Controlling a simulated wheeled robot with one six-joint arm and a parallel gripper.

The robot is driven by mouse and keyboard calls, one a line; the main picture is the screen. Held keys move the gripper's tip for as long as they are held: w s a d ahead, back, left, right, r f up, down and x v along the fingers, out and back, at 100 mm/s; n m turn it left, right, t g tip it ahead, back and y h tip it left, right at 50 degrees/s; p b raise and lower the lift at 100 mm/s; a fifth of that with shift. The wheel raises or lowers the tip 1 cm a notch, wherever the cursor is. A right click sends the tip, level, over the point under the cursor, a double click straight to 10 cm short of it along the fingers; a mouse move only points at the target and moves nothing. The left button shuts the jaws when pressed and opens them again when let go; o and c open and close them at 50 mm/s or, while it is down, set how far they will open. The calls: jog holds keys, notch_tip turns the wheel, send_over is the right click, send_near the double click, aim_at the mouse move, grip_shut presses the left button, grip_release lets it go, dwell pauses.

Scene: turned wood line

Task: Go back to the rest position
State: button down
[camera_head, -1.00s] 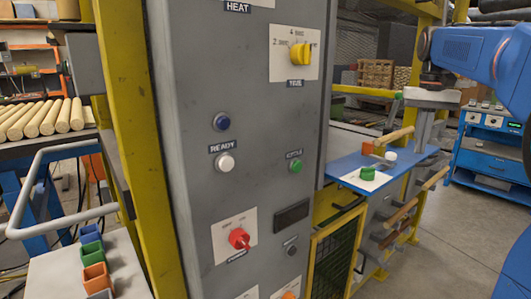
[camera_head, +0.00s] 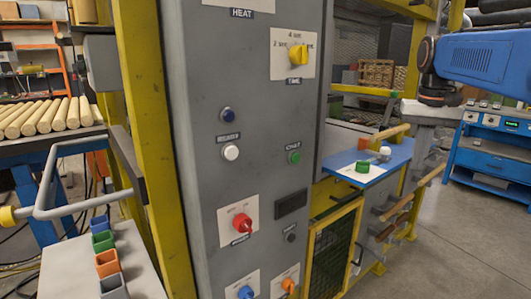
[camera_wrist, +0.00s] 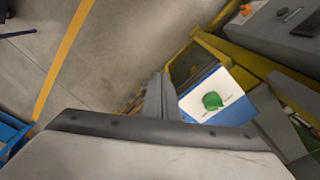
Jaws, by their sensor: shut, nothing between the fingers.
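My gripper (camera_head: 420,138) hangs at the right in the head view, below the blue arm link, beside the blue shelf (camera_head: 347,170) of the machine. In the wrist view its two grey fingers (camera_wrist: 160,98) lie together with nothing between them. The fingers appear close to the shelf in the picture; I cannot tell the exact gap. A green knob (camera_head: 362,166) on a white plate sits on the shelf, and it also shows in the wrist view (camera_wrist: 212,101), right of the fingers.
A grey control panel (camera_head: 262,180) with knobs and buttons fills the middle. A yellow post (camera_head: 150,130) stands left of it. Coloured bins (camera_head: 107,262) and wooden rods (camera_head: 45,116) are at the left. A blue workbench (camera_head: 490,155) stands at the right. Open floor (camera_head: 450,245) lies before it.

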jog(key=s+a+f+n+t, duration=0.1)
jog(key=s+a+f, duration=0.4)
jog(key=s+f, duration=0.6)
jog(key=s+a+f+n+t, duration=0.2)
jog(key=s+a+f, duration=0.3)
jog(key=s+f, duration=0.7)
jog(key=shift+s+f+n+t, duration=0.3)
jog(key=shift+s+t, duration=0.1)
jog(key=shift+t, duration=0.1)
jog(key=c, duration=2.5)
grip_release()
jog(key=shift+a+r, duration=0.1)
